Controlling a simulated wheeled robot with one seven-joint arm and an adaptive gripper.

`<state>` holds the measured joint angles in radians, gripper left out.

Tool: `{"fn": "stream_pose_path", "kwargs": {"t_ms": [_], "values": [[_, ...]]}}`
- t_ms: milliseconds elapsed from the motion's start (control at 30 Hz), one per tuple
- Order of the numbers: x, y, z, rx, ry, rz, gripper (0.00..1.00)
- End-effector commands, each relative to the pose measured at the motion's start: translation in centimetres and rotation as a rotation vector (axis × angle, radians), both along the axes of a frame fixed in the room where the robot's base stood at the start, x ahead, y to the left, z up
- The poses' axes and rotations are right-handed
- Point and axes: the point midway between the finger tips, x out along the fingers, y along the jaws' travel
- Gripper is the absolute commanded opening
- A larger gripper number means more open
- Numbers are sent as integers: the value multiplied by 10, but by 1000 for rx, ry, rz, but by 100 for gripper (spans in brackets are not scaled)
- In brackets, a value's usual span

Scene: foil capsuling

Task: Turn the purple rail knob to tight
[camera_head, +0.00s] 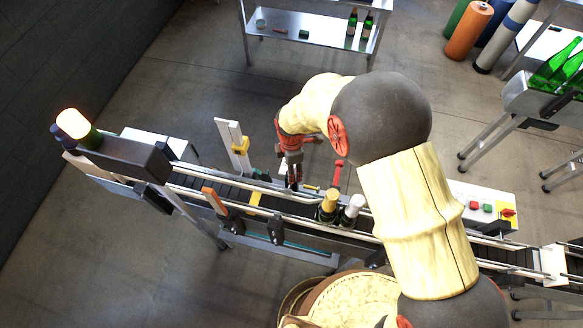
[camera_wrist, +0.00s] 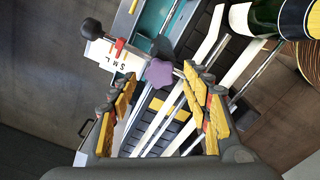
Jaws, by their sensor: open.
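The purple rail knob (camera_wrist: 159,73) shows in the wrist view as a lobed knob above the conveyor rails, ahead of my gripper and between the lines of its fingers. My gripper (camera_wrist: 165,97) is open, with yellow-padded fingers apart at left and right and nothing between them. A small gap seems to remain between the fingertips and the knob; contact cannot be told. In the head view my gripper (camera_head: 293,186) points down over the conveyor, and I cannot make out the purple knob there.
A white S M L scale plate (camera_wrist: 115,57) with a red pointer and a black ball knob (camera_wrist: 91,28) sits beside the purple knob. Two bottles, one gold-topped (camera_head: 328,205) and one white-topped (camera_head: 351,209), stand on the conveyor (camera_head: 240,194) right of my gripper.

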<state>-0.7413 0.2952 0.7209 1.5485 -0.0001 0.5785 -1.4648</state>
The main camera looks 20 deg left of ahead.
Motion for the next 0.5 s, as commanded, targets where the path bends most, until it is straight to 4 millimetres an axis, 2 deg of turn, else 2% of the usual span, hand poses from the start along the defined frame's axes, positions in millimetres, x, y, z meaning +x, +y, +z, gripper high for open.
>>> {"fn": "stream_pose_path", "kwargs": {"t_ms": [133,400,500], "values": [[1,0,-8,1,-2,-1,48],[1,0,-10,1,-2,-1,48],[1,0,-10,1,-2,-1,43]]}}
